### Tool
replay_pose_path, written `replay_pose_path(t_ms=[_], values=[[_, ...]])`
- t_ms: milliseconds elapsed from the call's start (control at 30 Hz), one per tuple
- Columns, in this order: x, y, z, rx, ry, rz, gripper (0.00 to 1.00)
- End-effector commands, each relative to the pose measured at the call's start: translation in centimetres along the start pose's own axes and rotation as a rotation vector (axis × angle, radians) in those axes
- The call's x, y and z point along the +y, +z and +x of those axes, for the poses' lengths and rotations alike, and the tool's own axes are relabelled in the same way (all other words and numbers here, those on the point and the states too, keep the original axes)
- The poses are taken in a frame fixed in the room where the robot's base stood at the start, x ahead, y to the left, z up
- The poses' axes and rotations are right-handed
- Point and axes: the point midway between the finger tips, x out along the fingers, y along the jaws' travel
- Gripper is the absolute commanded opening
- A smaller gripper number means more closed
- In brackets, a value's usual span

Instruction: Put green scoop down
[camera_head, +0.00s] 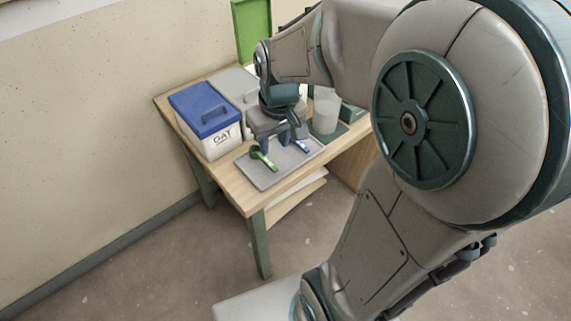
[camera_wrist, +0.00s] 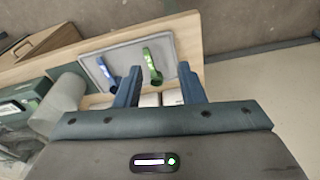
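The green scoop (camera_head: 262,157) lies on the grey tray (camera_head: 266,181) at the table's front. My gripper (camera_head: 274,143) is low over the tray, pointing down. In the wrist view its fingers (camera_wrist: 160,85) stand well apart with nothing clamped between them. Whether a finger touches the green scoop cannot be told.
A white bin with a blue lid (camera_head: 205,110), marked OAT, stands left of the tray. A translucent container (camera_head: 326,111) stands behind right on a dark mat. A green panel (camera_head: 252,28) rises at the back. The wall is close on the left.

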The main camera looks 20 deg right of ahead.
Motion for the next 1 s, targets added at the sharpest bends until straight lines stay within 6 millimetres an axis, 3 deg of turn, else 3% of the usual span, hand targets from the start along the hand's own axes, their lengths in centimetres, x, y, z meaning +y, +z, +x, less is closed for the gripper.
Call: replay_pose_path(t_ms=[200,400,1000], values=[[-1.8,5.7,-2.7,0.077,0.021,0.097,0.36],[-2.5,8.5,-3.3,0.114,0.039,0.149,0.36],[-2.6,9.1,-3.3,0.120,0.042,0.161,0.36]])
